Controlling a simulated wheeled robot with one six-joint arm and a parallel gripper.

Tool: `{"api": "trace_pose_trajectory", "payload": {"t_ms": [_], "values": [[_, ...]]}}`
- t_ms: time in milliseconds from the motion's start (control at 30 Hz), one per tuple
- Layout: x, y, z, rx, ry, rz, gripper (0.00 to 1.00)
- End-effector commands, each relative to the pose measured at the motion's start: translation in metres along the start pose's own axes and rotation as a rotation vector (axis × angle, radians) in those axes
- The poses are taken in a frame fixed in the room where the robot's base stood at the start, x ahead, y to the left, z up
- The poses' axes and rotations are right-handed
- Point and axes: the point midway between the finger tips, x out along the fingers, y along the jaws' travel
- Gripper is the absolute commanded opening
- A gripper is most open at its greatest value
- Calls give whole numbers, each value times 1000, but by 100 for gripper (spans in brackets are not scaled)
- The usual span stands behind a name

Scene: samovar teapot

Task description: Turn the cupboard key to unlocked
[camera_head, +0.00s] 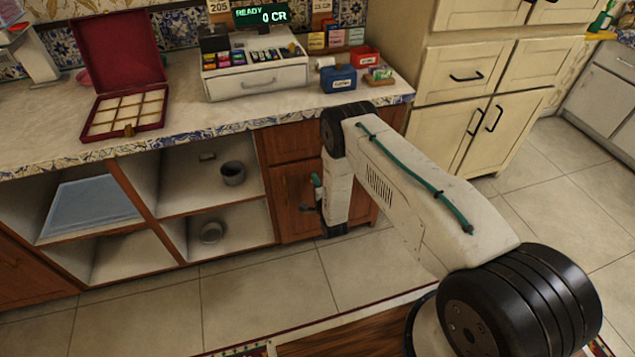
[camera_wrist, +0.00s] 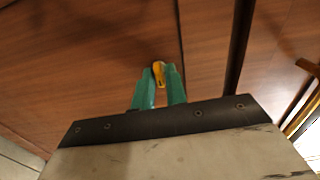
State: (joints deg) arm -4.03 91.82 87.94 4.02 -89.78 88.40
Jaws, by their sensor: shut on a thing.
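The brown wooden cupboard door (camera_head: 289,195) is under the counter in the head view, and its panel (camera_wrist: 100,50) fills most of the wrist view. My gripper (camera_wrist: 160,80) has two green fingers. They are shut on a small yellow key (camera_wrist: 159,70) against the door, near a vertical seam. The key's bow is partly hidden between the fingers, and its lock is hidden. I cannot tell its turn position. In the head view my gripper (camera_head: 317,190) is at the door's front, largely hidden by my arm, and the key cannot be made out.
Open shelves (camera_head: 215,185) with small grey pots stand left of the cupboard. The counter (camera_head: 195,125) above holds an open red box (camera_head: 125,110) and a cash register (camera_head: 255,75). Cream cabinets (camera_head: 465,100) stand right. Tiled floor (camera_head: 270,285) is clear in front.

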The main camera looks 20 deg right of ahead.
Motion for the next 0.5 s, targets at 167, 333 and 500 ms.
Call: {"api": "trace_pose_trajectory", "payload": {"t_ms": [167, 333, 500], "values": [[0, 1, -2, 35, 4, 1, 0], [0, 1, -2, 44, 4, 1, 0], [0, 1, -2, 44, 4, 1, 0]]}}
